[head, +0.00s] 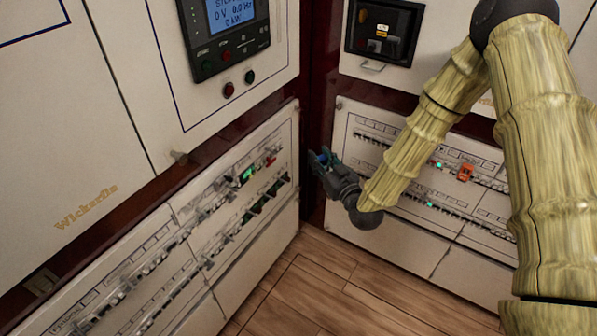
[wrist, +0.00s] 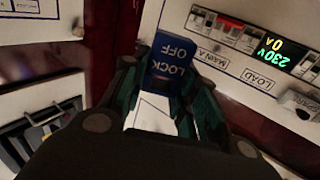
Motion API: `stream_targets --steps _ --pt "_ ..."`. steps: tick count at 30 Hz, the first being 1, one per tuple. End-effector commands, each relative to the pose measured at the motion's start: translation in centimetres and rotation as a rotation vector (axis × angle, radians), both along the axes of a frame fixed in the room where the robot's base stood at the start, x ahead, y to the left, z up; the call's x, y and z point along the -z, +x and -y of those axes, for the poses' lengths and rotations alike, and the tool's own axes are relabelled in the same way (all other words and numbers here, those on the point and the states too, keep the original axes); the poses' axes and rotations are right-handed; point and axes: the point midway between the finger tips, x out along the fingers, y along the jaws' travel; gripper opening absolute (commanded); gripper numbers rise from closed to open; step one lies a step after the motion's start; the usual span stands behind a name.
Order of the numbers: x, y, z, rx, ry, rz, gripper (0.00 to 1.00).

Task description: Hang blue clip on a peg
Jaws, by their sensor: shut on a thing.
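The blue clip (wrist: 172,60) is a flat tag marked "LOCK OFF", held between the fingertips of my gripper (wrist: 166,92) in the wrist view. Its lower part is hidden between the fingers. In the head view my gripper (head: 326,170) is near the inner corner between the two cabinet faces, and only a small blue bit of the clip (head: 323,157) shows.
The left breaker panel (head: 228,270) has rows of switches with green lights. The right panel (head: 440,262) has similar rows and an orange piece (head: 465,172). A meter box (head: 228,28) juts out at top left. The wooden floor (head: 320,285) is clear.

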Motion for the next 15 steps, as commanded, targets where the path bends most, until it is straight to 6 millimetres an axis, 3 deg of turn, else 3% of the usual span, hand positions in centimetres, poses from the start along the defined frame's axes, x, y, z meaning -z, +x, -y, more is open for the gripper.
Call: stream_targets --steps 1,6,15 --pt "1.0 0.5 -0.9 -0.055 -0.006 0.006 0.07" --pt "1.4 1.4 -3.3 -0.237 -0.007 0.005 0.07" --pt "2.1 1.8 -5.7 -0.47 -0.003 0.001 0.07"
